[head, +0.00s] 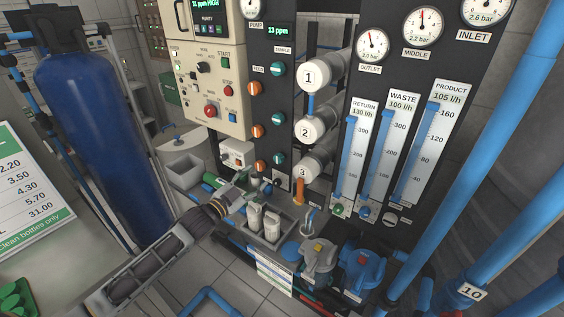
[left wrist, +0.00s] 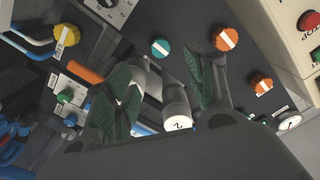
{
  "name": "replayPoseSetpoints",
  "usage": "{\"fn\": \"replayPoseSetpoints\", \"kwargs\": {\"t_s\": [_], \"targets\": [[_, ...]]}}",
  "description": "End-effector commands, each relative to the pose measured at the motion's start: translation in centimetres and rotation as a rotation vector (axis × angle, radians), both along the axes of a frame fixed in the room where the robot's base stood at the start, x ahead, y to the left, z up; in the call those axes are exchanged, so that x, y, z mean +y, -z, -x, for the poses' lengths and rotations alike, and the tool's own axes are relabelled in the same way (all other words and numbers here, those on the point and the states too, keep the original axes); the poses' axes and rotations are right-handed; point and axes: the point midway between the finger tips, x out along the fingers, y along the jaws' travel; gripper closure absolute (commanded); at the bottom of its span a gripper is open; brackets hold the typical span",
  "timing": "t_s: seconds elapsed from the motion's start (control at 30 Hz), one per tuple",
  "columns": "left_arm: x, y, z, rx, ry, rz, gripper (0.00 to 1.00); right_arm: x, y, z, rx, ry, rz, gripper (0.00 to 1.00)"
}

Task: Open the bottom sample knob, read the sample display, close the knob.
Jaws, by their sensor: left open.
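The black panel carries teal sample knobs, an upper one (head: 278,69) and a lower one (head: 277,158). The sample display (head: 278,30) above them reads 13 ppm. My left gripper (head: 243,184) is low in front of the panel's lower end, open and empty. In the left wrist view a teal knob (left wrist: 160,48) with a white bar shows between the spread green-padded fingers (left wrist: 160,66), apart from them as far as I can tell. My right gripper is not in view.
Orange feed knobs (head: 256,88) run left of the teal ones; one (left wrist: 225,38) is close to a finger. White-capped vessels (head: 309,77) stick out at right. A grey bottle tray (head: 283,232) and blue pumps (head: 362,272) lie below. A blue tank (head: 105,130) stands left.

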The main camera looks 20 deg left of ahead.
Motion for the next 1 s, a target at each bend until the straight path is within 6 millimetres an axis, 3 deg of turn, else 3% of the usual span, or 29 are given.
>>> {"fn": "replayPoseSetpoints", "kwargs": {"t_s": [0.57, 1.0], "targets": [[-0.2, -0.2, -0.3, -0.003, 0.002, 0.0, 0.45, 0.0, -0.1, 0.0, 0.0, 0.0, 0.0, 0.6], [-1.0, -0.3, -2.5, -0.005, 0.002, 0.0, 0.45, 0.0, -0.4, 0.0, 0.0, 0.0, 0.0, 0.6]]}}
